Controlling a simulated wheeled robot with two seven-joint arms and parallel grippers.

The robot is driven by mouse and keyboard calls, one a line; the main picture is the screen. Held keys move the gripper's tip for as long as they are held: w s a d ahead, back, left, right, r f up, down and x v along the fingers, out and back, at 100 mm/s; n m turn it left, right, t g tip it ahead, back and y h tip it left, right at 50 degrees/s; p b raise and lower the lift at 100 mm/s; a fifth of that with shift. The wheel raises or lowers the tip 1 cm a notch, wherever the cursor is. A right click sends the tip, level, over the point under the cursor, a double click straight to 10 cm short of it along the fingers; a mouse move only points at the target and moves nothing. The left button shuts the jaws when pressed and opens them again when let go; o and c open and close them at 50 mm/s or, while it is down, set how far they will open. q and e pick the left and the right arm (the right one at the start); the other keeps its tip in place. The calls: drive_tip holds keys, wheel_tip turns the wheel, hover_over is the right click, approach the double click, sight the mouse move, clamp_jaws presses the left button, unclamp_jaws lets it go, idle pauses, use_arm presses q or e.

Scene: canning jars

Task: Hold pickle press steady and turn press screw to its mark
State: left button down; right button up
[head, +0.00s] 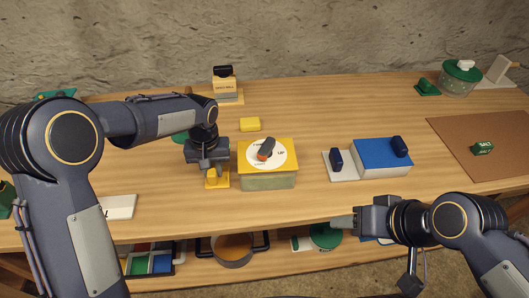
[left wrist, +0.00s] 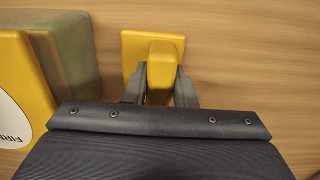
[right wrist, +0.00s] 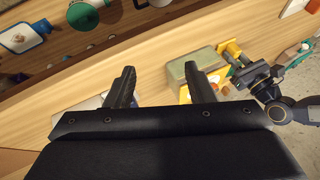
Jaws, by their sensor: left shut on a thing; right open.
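The pickle press is a greenish box (head: 268,181) with a yellow top (head: 286,147), standing in the middle of the table. On its top is a white dial with an orange and dark grey screw knob (head: 266,149). A yellow block on a yellow plate (head: 217,180) joins its left side or stands just beside it. My left gripper (head: 212,174) is shut on this yellow block, as the left wrist view also shows (left wrist: 160,68). My right gripper (head: 345,222) is open and empty at the table's front edge, right of the press.
A blue box (head: 382,154) with a light panel and dark handles stands right of the press. A small yellow block (head: 250,124) lies behind it. A brown mat (head: 490,150) holds a green salt block (head: 482,148). A lower shelf carries a pan (head: 232,248). Table between press and blue box is clear.

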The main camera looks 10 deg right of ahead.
drive_tip(key=w+r+g, duration=0.2)
drive_tip(key=w+r, duration=0.3)
drive_tip(key=w, duration=0.1)
wheel_tip(320, 180, up, 4)
drive_tip(key=m+g+h, duration=0.4)
drive_tip(key=m, duration=0.1)
hover_over(267, 144)
wheel_tip(267, 144, down, 12)
drive_tip(key=shift+f, duration=0.15)
